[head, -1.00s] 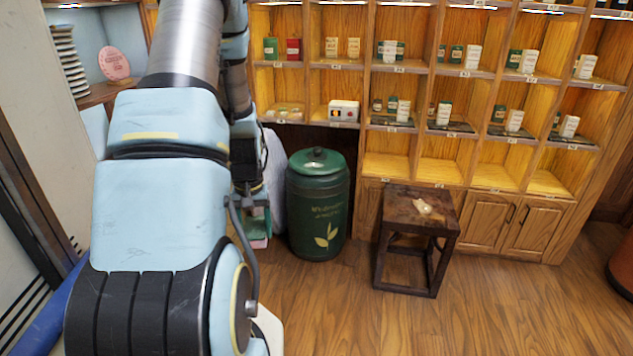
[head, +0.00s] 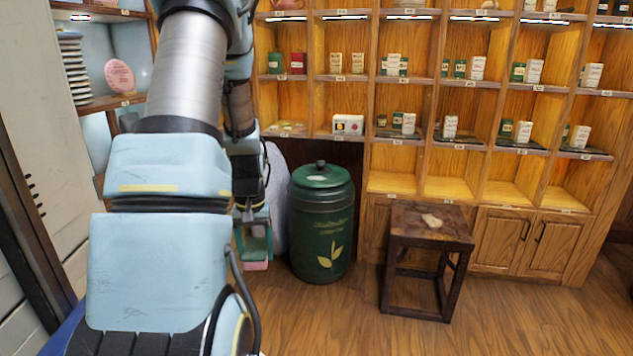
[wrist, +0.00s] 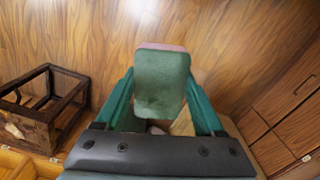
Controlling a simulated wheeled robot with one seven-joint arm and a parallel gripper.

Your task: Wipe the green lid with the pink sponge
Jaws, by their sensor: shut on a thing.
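The green lid (head: 322,175), with a round knob, sits on a dark green canister (head: 321,230) with gold lettering and a leaf. My gripper (head: 255,222) is to the left of the canister in the head view, lower than the lid and apart from it. In the wrist view my gripper (wrist: 160,98) is shut on the sponge (wrist: 160,85). The sponge shows a broad green face and a pink edge (wrist: 163,46). Its pink side also shows low in the head view (head: 256,266). The lid cannot be made out in the wrist view.
A dark wooden stool (head: 418,243) with a small pale object stands to the right of the canister. Wooden shelves (head: 450,150) with tea boxes rise behind. A whitish rounded thing (head: 274,205) is just left of the canister. The floor in front is clear.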

